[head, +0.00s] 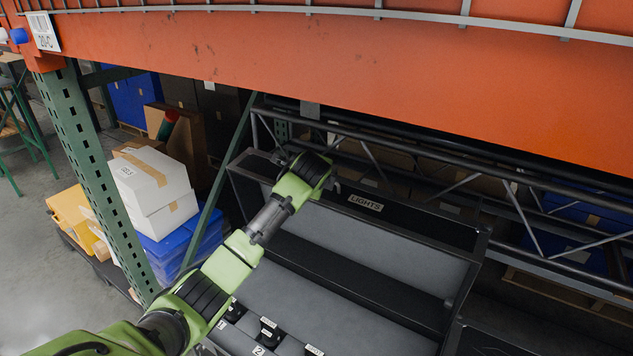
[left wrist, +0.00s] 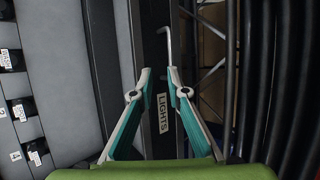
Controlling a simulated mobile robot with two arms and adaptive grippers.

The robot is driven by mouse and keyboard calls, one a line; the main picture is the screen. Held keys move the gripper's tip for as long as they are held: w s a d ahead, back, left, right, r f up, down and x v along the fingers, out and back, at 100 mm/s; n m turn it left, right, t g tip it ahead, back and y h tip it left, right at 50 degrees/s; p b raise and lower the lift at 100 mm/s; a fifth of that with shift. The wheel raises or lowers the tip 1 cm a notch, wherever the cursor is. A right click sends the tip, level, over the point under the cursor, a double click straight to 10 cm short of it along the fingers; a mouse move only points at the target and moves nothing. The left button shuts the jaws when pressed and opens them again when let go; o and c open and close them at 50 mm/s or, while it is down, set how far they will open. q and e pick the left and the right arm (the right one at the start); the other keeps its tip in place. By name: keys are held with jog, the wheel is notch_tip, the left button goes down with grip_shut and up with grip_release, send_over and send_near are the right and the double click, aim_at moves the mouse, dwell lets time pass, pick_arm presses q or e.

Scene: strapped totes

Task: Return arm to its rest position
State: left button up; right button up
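My left arm (head: 232,258), green and black, reaches from the bottom left of the head view up over a black case. Its wrist end (head: 305,178) is beside the "LIGHTS" label (head: 366,202) on the case's far edge; the fingers cannot be made out there. In the left wrist view my left gripper (left wrist: 159,72) has its two teal-padded fingers apart with nothing between them. The "LIGHTS" label (left wrist: 163,113) shows between the fingers, beyond them. My right gripper is in neither view.
The black case (head: 405,228) has grey-lined bays and several small labelled black items (head: 268,331) near its front. An orange beam (head: 330,70) crosses above, with a green upright (head: 108,185) at left. White boxes (head: 152,182) stand behind it. A bent metal rod (left wrist: 172,48) shows past the fingers.

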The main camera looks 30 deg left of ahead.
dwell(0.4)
pick_arm(q)
jog(key=s+d+f+n+g+h, duration=0.15)
jog(key=s+f, duration=0.25)
jog(key=f, duration=0.7)
jog(key=s+d+f+n+g, duration=0.15)
jog(key=s+f, duration=0.35)
jog(key=f, duration=0.7)
jog(key=s+d+f+n, duration=0.15)
jog(key=s+f, duration=0.25)
jog(key=f, duration=0.7)
jog(key=s+d+f+n+g+h, duration=0.1)
jog(key=s+d+f+n, duration=0.1)
jog(key=s+f, duration=0.7)
jog(key=s+d+f+n+g+h, duration=0.1)
jog(key=s+f+n, duration=0.1)
jog(key=s+f, duration=0.65)
jog(key=s+d+f+n+g, duration=0.1)
jog(key=s+f, duration=0.3)
jog(key=s, duration=0.8)
jog(key=s+d+f+n+g, duration=0.1)
jog(key=s+d+f+n, duration=0.2)
jog(key=s, duration=0.9)
jog(key=s+d+f+n+g, duration=0.1)
jog(key=s+f, duration=0.3)
jog(key=s, duration=0.9)
jog(key=shift+d+f+n+g+h, duration=0.35)
jog(key=shift+d+n, duration=0.1)
jog(key=shift+d, duration=0.35)
